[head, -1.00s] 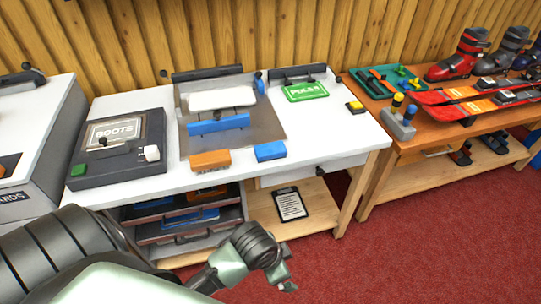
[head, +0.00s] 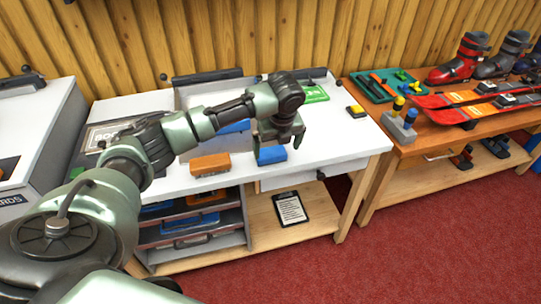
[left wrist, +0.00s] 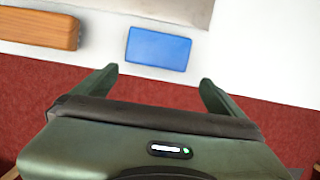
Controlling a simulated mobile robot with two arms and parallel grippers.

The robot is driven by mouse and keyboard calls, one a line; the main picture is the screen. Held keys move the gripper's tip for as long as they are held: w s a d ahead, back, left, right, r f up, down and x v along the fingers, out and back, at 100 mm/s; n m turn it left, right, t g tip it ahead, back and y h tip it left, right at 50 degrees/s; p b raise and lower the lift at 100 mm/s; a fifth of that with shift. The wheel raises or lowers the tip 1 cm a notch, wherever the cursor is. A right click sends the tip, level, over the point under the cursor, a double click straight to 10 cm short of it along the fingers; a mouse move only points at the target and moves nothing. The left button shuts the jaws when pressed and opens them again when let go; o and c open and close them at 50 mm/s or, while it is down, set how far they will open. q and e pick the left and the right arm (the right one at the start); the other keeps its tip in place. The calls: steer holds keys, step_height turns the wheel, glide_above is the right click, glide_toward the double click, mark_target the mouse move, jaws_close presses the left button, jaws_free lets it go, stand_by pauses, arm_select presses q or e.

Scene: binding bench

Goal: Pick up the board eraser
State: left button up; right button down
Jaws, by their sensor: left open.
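No label marks the board eraser, and I cannot tell for certain which block it is. A blue block (head: 271,156) lies near the front edge of the white bench; it also shows in the left wrist view (left wrist: 158,48). An orange-brown block (head: 210,164) lies to its left, also in the left wrist view (left wrist: 38,28). A small yellow and dark block (head: 356,111) lies farther right. My left gripper (head: 280,139) is open and empty above the blue block. In the left wrist view its fingers (left wrist: 158,76) are spread, with the blue block ahead of the gap. My right gripper is not in view.
The white bench (head: 340,140) has clear top right of the blue block. A green sign (head: 315,94) stands behind. My left arm hides much of the bench's left part. A brown bench (head: 400,150) with skis (head: 450,98) and boots stands at the right.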

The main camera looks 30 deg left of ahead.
mark_target(271, 153)
arm_select(q)
steer(key=shift+w+a+r, duration=0.2)
steer(key=shift+a+r, duration=0.05)
steer(key=shift+a, duration=0.25)
steer(key=shift+w+a+r, duration=0.15)
steer(key=shift+a+r, duration=0.1)
steer(key=shift+a, duration=0.2)
steer(key=p+x, duration=0.1)
steer(key=x, duration=0.6)
steer(key=shift+w+a+f, duration=0.1)
steer(key=shift+w+a, duration=0.05)
steer(key=shift+a, duration=0.05)
steer(key=c, duration=1.3)
steer(key=shift+o, duration=0.2)
step_height(271, 153, up, 20)
steer(key=b, duration=0.1)
